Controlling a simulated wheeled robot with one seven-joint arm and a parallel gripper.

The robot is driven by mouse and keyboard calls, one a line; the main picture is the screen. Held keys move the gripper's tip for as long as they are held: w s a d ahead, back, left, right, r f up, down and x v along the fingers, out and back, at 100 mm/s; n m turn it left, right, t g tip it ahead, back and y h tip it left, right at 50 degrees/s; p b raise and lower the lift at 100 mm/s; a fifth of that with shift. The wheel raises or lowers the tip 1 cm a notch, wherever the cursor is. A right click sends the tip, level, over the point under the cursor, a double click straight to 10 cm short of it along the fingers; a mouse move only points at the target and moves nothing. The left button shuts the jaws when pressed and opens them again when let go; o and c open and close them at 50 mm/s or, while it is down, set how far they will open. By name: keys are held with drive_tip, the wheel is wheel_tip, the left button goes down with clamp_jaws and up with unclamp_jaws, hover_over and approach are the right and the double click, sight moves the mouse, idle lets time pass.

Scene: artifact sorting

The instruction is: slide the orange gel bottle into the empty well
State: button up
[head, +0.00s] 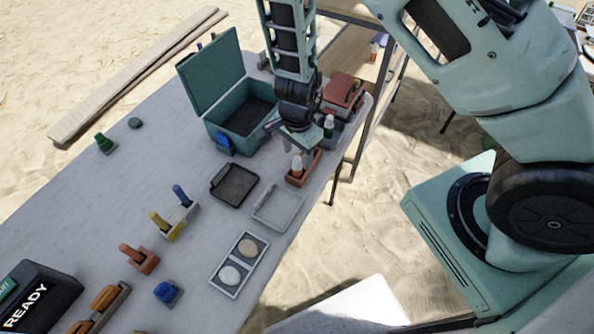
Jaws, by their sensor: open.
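A small bottle with a white top and orange lower part (297,166) stands upright at the near left end of a low orange-brown holder (303,180) near the table's right edge. It looks like the orange gel bottle. My gripper (299,146) points down just above and behind this holder, and its jaws are open. I cannot tell whether a finger touches the bottle. The far end of the holder is partly under the gripper, so I cannot tell clearly which well is empty. A white and green bottle (328,126) stands in a dark holder right of the gripper.
An open teal box (229,137) stands left of the gripper. A dark tray (234,185), a pale tray (276,207) and a two-part tray with round discs (238,263) lie nearer. A red case (343,93) is behind. The table's left middle is mostly clear.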

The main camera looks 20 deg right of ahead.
sight(297, 159)
drive_tip(key=f, duration=0.4)
drive_tip(key=f+b, duration=0.1)
drive_tip(key=f, duration=0.1)
drive_tip(key=shift+w+d, duration=0.1)
drive_tip(key=shift+w, duration=0.3)
drive_tip(key=shift+r, duration=0.1)
drive_tip(key=c, duration=1.1)
